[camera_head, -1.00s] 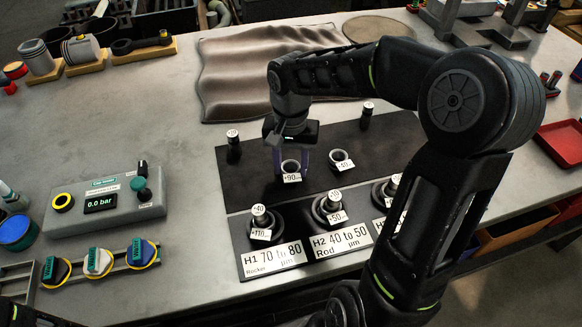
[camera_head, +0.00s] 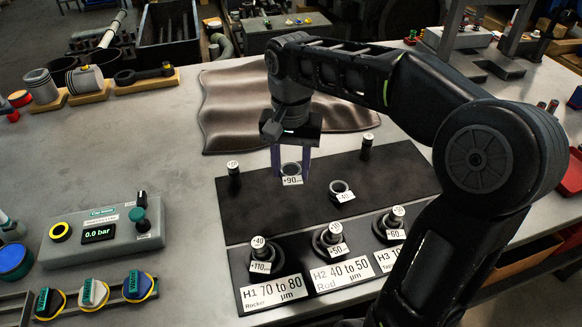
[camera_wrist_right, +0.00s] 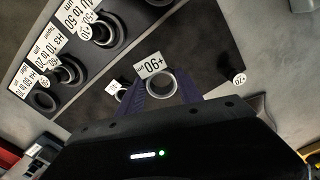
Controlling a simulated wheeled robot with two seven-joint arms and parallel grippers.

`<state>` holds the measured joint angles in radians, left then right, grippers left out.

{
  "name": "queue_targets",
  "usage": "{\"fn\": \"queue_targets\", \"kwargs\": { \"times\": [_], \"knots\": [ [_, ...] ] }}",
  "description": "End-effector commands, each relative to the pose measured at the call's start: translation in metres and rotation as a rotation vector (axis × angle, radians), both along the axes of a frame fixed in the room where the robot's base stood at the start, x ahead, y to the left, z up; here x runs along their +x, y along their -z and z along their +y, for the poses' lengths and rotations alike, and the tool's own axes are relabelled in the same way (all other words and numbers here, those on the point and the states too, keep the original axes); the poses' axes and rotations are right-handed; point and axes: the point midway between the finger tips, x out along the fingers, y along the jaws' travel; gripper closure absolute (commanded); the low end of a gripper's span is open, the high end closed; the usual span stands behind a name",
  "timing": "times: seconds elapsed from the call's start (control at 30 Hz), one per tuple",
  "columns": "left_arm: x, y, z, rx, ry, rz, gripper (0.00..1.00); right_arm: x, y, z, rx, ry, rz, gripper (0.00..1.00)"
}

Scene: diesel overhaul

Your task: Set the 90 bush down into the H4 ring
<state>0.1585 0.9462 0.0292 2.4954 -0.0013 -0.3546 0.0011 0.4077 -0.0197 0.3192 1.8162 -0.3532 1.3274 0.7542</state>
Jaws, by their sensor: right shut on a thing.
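My right gripper (camera_head: 291,162) is shut on the 90 bush (camera_head: 291,169), a small dark ring with a white +90 tag. It holds the bush above the dark mat (camera_head: 270,205). In the right wrist view the bush (camera_wrist_right: 160,88) sits between the purple fingers. The H4 ring (camera_wrist_right: 45,102) appears in the right wrist view at the far left, an empty dark ring at the end of the row. Its label is hard to read. In the head view my right arm hides it. My left gripper is not in view.
A 40-tagged bush (camera_head: 341,188) stands on the mat, with dark posts (camera_head: 234,175) (camera_head: 367,147) near its edges. Rings H1 (camera_head: 259,256), H2 (camera_head: 331,240) and H3 (camera_head: 389,228) hold tagged pieces. A grey pressure box (camera_head: 100,236) stands left.

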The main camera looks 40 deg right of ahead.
Motion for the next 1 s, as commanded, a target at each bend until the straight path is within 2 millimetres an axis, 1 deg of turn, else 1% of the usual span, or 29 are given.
{"fn": "queue_targets", "kwargs": {
  "times": [0.27, 0.37, 0.43, 0.57, 0.7, 0.8, 0.9, 1.0],
  "knots": [
    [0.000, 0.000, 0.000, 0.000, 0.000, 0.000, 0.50, 0.000, 0.000, 0.000, 0.000, -0.002, 0.000, 0.99],
    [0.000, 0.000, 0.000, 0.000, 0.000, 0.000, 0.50, 0.006, 0.003, 0.005, 0.002, -0.034, 0.001, 0.99],
    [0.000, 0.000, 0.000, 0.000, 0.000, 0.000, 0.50, 0.015, 0.008, 0.011, 0.002, -0.087, 0.001, 0.99],
    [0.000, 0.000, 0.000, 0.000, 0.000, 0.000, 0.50, 0.041, 0.023, 0.036, 0.006, -0.260, 0.003, 0.99],
    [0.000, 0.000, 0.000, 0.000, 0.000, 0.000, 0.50, 0.073, 0.045, 0.073, 0.005, -0.491, 0.002, 0.99],
    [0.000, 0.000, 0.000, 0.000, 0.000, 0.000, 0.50, 0.090, 0.058, 0.097, 0.004, -0.629, 0.002, 0.99],
    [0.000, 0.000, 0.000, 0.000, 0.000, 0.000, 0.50, 0.100, 0.068, 0.114, 0.002, -0.721, 0.001, 0.99],
    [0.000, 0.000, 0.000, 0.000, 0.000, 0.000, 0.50, 0.104, 0.071, 0.121, 0.000, -0.760, 0.000, 0.99]
  ]
}}
